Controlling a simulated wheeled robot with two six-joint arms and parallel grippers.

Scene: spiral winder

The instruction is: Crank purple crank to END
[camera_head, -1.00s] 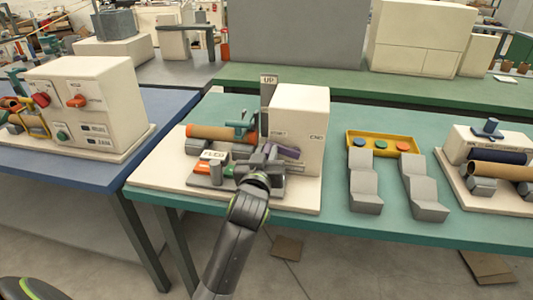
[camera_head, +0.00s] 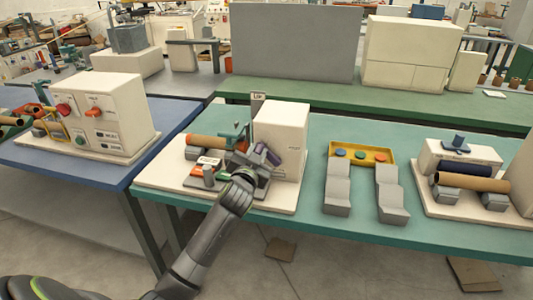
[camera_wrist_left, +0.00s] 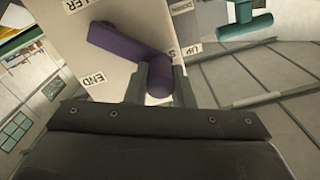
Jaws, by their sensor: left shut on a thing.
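The purple crank (camera_head: 268,153) is on the front of the cream winder box (camera_head: 281,126) on the teal table. In the left wrist view its arm (camera_wrist_left: 118,42) runs from upper left down to the round handle (camera_wrist_left: 160,78). My left gripper (camera_head: 252,164) is shut on that handle, with one finger on each side in the wrist view (camera_wrist_left: 160,86). The END label (camera_wrist_left: 93,80) lies left of the handle, below the crank arm. My right gripper is not in view.
A yellow button tray (camera_head: 384,154) and grey stepped blocks (camera_head: 338,188) stand to the right. A control box (camera_head: 110,112) is on the blue table at left.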

